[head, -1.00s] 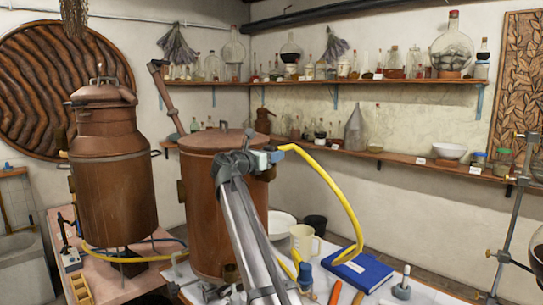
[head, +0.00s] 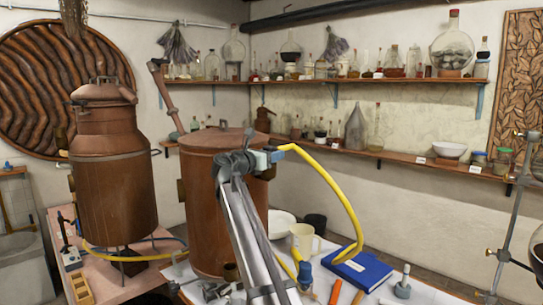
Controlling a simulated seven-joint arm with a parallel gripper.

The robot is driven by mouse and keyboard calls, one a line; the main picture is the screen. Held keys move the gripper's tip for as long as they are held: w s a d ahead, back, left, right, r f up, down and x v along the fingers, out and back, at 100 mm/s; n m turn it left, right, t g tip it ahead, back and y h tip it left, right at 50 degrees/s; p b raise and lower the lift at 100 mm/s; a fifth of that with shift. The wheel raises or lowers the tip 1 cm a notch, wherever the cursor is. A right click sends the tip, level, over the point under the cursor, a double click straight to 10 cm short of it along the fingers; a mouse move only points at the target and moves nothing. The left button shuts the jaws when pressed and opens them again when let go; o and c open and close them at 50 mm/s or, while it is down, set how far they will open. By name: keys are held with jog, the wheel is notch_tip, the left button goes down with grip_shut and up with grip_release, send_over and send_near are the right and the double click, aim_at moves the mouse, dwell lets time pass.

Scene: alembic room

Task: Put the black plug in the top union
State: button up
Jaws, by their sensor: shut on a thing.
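My gripper (head: 266,159) is in front of the upper right side of the right copper vessel (head: 208,215). Its jaws are shut at the end of a yellow hose (head: 341,192), which arches right and hangs down to the table. The black plug at the hose's end is hidden by the jaws, and I cannot make out its shape. A brownish fitting (head: 269,173) shows at the vessel's upper right edge, just below the jaws; it may be the top union. I cannot tell whether the plug touches it.
A white table (head: 425,292) holds a cream mug (head: 303,240), a dark cup (head: 316,223), a blue book (head: 358,270) and tools. A second copper still (head: 112,190) stands left. Bottle shelves line the wall. A metal stand (head: 508,220) rises at right.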

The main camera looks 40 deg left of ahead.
jog(key=shift+f, duration=0.2)
dwell(0.4)
jog(key=o, duration=1.3)
jog(key=shift+c, duration=0.2)
jog(key=s+d, duration=0.1)
jog(key=s, duration=1.2)
jog(key=shift+s, duration=0.4)
jog(key=shift+d, duration=0.1)
